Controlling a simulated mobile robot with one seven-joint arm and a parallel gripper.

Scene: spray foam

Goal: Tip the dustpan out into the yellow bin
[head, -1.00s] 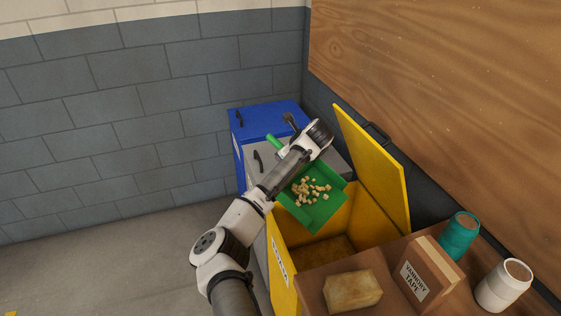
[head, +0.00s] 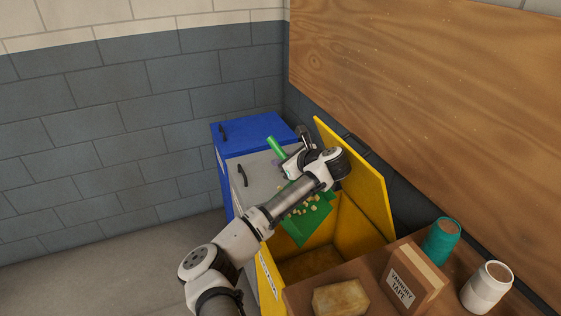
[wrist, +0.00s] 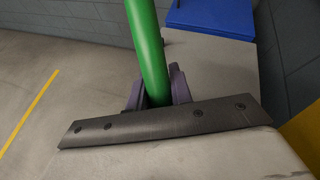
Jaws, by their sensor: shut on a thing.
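The green dustpan (head: 314,222) is over the open yellow bin (head: 365,215) in the head view, with several small tan chunks (head: 301,208) on its pan. My arm hides part of the pan. My gripper (head: 283,163) is shut on the dustpan's green handle (head: 275,145), which sticks out up and to the left. In the wrist view the handle (wrist: 146,50) rises between the dark purple fingers of my gripper (wrist: 158,92). The yellow bin's lid stands raised against the wall side.
A grey bin (head: 256,178) and a blue bin (head: 247,131) stand behind the yellow one. A brown surface at the front right bears a tan block (head: 341,298), a carton (head: 412,277), a teal tub (head: 441,241) and a white tub (head: 487,288).

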